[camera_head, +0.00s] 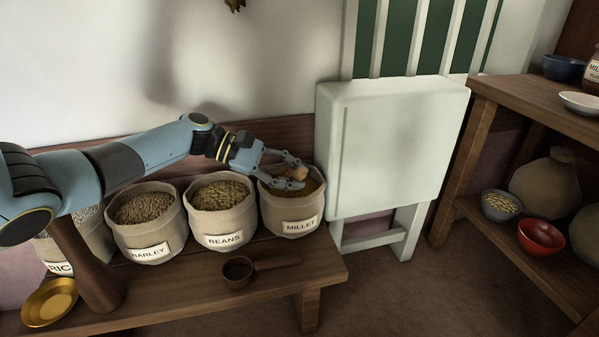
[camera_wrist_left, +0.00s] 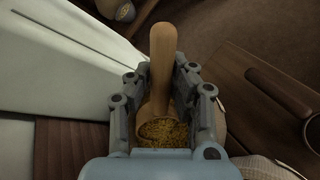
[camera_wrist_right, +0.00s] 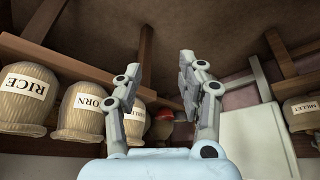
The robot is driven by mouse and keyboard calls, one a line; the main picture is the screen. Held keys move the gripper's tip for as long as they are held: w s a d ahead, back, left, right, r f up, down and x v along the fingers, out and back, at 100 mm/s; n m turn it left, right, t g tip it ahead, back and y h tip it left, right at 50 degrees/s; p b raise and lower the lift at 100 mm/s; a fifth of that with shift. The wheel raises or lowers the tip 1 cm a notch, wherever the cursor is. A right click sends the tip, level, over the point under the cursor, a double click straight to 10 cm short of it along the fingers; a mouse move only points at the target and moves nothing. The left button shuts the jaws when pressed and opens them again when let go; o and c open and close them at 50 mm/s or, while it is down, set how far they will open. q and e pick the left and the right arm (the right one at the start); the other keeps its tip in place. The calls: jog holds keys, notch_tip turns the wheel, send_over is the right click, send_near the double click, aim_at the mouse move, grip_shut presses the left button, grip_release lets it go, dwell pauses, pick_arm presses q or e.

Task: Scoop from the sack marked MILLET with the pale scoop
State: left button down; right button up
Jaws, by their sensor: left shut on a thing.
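The sack marked MILLET (camera_head: 300,212) stands open on the bench, at the right end of the row of sacks. My left gripper (camera_head: 294,177) is at its mouth, shut on the pale scoop (camera_head: 300,172). In the left wrist view, the scoop (camera_wrist_left: 162,50) sits between the fingers, its pale wooden handle pointing away from the wrist. Yellow-brown grain (camera_wrist_left: 165,131) lies in its bowl. Whether the bowl touches the millet in the sack is hidden. My right gripper (camera_wrist_right: 188,75) is open and empty in the right wrist view; it is outside the head view.
Sacks marked BEANS (camera_head: 222,222) and BARLEY (camera_head: 148,232) stand to the left. A gold bowl (camera_head: 50,302) is at far left. A pale upright panel (camera_head: 390,145) rises right of MILLET. Shelves (camera_head: 510,97) with bowls stand right.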

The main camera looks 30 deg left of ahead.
pick_arm(q)
jog(key=shift+w+d+f+g+y+p, duration=0.1)
jog(key=shift+w+d+g+y+p, duration=0.5)
jog(key=shift+y, duration=0.3)
jog(key=shift+w+d+f+g+y, duration=0.35)
jog(key=shift+d+f+g+y, duration=0.05)
jog(key=shift+d+y, duration=0.3)
jog(key=shift+w+y, duration=0.1)
jog(key=shift+y, duration=0.2)
jog(key=shift+w+d+g+y+p, duration=0.4)
jog(key=shift+g+y+p, duration=0.45)
jog(key=shift+p, duration=0.7)
jog(key=shift+w+d+r+n+g+y+p, duration=0.1)
jog(key=shift+d+r+n+g+y+p, duration=0.05)
jog(key=shift+r+g+y+p, duration=0.75)
jog(key=shift+w+d+r+n+g+y+p, duration=0.15)
jog(key=shift+r+g+y+p, duration=0.45)
jog(key=shift+y+p, duration=0.6)
jog(key=shift+d+r+n+g+y+p, duration=0.1)
jog(key=shift+d+r+g+y+p, duration=0.1)
jog(key=shift+r+g+y+p, duration=0.7)
pick_arm(e)
jog(key=s+d+f+g+h, duration=0.1)
jog(key=s+d+f+g, duration=0.3)
jog(key=s+f, duration=0.7)
jog(key=shift+d+f, duration=0.6)
jog(key=shift+f, duration=0.4)
